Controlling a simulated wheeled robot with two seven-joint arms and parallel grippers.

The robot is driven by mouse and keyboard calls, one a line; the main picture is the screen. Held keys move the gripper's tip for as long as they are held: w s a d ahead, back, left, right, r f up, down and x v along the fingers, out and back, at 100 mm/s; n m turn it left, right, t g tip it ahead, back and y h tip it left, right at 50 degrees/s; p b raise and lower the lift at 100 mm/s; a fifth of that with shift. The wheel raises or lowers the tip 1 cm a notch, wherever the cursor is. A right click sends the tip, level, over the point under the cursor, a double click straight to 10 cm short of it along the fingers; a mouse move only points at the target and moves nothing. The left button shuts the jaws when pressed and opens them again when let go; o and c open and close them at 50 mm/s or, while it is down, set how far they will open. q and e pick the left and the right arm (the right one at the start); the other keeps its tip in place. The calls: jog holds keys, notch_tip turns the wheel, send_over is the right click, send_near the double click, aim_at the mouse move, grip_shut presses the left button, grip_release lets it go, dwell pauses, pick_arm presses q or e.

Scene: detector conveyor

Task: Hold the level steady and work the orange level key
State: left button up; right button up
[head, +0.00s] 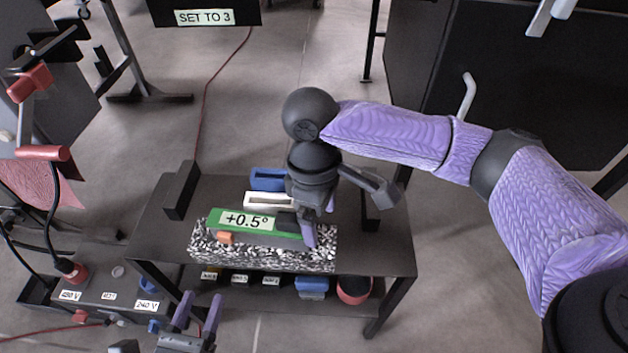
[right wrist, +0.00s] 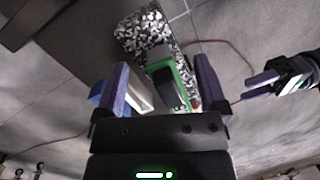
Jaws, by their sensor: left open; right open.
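The green level (head: 285,236) lies on a black-and-white speckled block (head: 262,257), its display reading +0.5°. The orange level key (head: 225,238) is at the front, near the level's left end. My right gripper (head: 316,228) is open over the level's right end. In the right wrist view, the level (right wrist: 184,72) shows between the open fingers of my right gripper (right wrist: 162,65); I cannot tell whether they touch it. My left gripper (head: 201,298) is open and empty in front of the table, below and left of the key. It also appears in the right wrist view (right wrist: 280,78).
A white block (head: 268,200) and a blue block (head: 268,179) lie behind the level on the dark table (head: 389,255). Dark uprights (head: 181,190) stand on the tabletop. The lower shelf holds labelled items, a blue item (head: 312,287) and a red-and-black bowl (head: 353,291).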

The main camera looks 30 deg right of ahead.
aim_at(289, 219)
jog(key=w+a+r+n, duration=0.1)
jog(key=w+a+r+n+t, duration=0.1)
jog(key=r, duration=0.1)
jog(key=w+a+r+t, duration=0.1)
jog(key=r, duration=0.1)
jog(key=shift+w+a+r+n, duration=0.1)
jog(key=shift+a+r+n, duration=0.05)
jog(key=shift+a+n, duration=0.2)
notch_tip(289, 219, down, 10)
jog(key=shift+r, duration=0.2)
grip_shut()
dwell(0.8)
pick_arm(q)
grip_shut()
dwell(1.6)
